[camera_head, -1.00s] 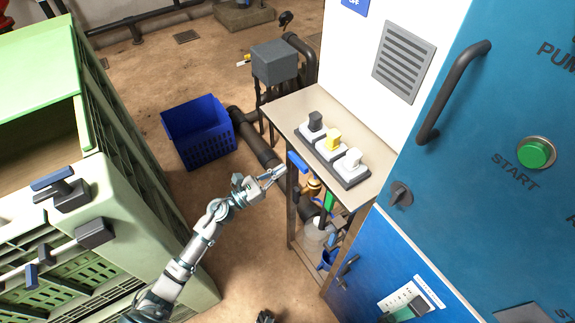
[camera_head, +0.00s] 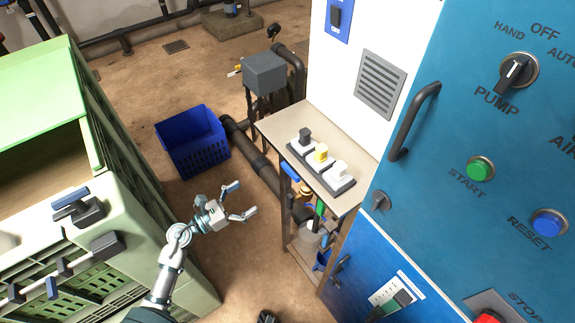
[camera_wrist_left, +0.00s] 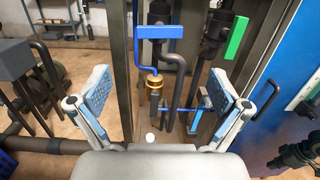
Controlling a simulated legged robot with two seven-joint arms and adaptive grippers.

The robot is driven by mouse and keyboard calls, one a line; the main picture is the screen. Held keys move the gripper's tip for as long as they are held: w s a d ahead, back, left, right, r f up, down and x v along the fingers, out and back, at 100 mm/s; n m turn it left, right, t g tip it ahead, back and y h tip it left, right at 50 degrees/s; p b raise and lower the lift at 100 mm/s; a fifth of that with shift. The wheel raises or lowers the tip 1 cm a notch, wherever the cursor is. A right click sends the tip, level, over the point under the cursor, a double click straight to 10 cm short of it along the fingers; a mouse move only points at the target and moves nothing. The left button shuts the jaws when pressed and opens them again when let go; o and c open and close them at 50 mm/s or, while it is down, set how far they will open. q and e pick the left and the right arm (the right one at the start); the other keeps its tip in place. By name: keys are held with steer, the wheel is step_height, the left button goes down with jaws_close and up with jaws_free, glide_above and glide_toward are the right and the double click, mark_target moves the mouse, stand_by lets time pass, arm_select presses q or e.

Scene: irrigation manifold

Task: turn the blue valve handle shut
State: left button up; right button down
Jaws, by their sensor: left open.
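The blue valve handle (camera_head: 291,172) is under the near edge of a small bench, at the left of the pipework. In the left wrist view the blue handle (camera_wrist_left: 159,32) is a flat bar lying across a dark vertical pipe, above a brass fitting (camera_wrist_left: 153,82). My left gripper (camera_head: 243,200) is open and empty, apart from the handle, to its left and lower in the head view. Its spread fingers also frame the pipework in the left wrist view (camera_wrist_left: 160,92). My right gripper is out of view.
A green handle (camera_wrist_left: 237,38) hangs right of the blue one. The bench top (camera_head: 272,127) holds a strip of black, yellow and white blocks (camera_head: 322,160). Bench legs flank the pipes. A blue crate (camera_head: 195,150) and green bins (camera_head: 110,150) stand left; open floor lies between.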

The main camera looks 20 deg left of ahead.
mark_target(288, 171)
arm_select(q)
steer(key=shift+n+g+y, duration=0.3)
steer(key=shift+n+y, duration=0.1)
steer(key=shift+y, duration=0.1)
steer(key=p+x, duration=0.1)
steer(key=x, duration=0.4)
steer(key=r+p+x, duration=0.1)
steer(key=x, duration=0.4)
steer(key=p+x, duration=0.1)
steer(key=x, duration=0.5)
steer(key=shift+d+r+p, duration=0.2)
steer(key=shift+p, duration=0.2)
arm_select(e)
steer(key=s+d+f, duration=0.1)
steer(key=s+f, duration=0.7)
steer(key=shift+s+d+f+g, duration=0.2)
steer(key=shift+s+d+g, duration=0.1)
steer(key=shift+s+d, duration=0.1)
arm_select(q)
steer(key=c, duration=0.9)
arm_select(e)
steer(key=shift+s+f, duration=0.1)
